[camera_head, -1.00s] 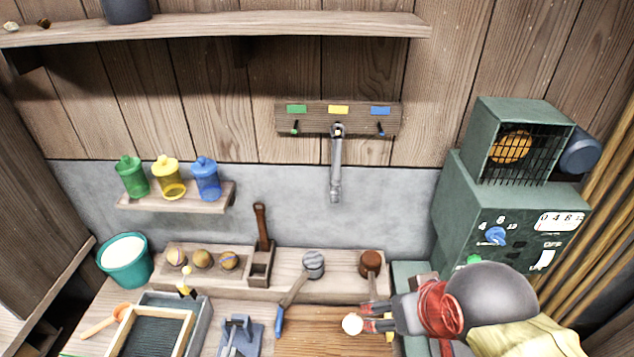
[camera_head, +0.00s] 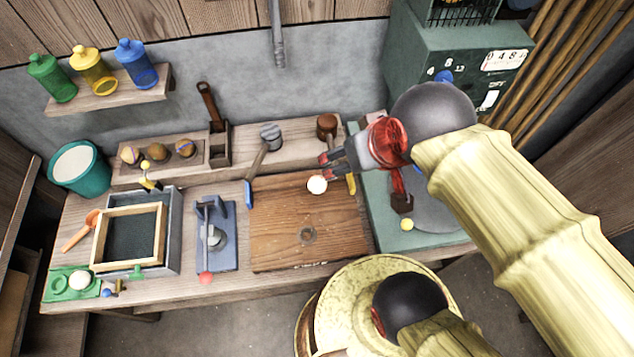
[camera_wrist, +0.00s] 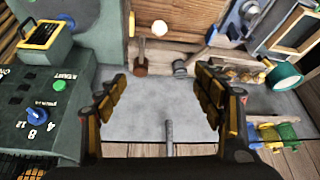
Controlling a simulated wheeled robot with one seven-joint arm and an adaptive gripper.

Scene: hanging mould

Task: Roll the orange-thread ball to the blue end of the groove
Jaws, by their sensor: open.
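Three brown balls with thin coloured threads sit in a row on a wooden block at the back left: a left ball (camera_head: 130,155), a middle ball (camera_head: 157,152) and a right ball (camera_head: 185,148). They are too small to tell surely which thread is orange. No groove with a blue end can be made out clearly. My gripper (camera_head: 325,166) is open and empty above the back right of the wooden board (camera_head: 290,215), far right of the balls. Its spread fingers show in the wrist view (camera_wrist: 162,92).
A pale ball (camera_head: 317,184) is near my fingertips. A framed tray (camera_head: 158,235), blue clamp-like device (camera_head: 216,240) and teal bucket (camera_head: 80,170) stand left. A green machine (camera_head: 425,60) stands right.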

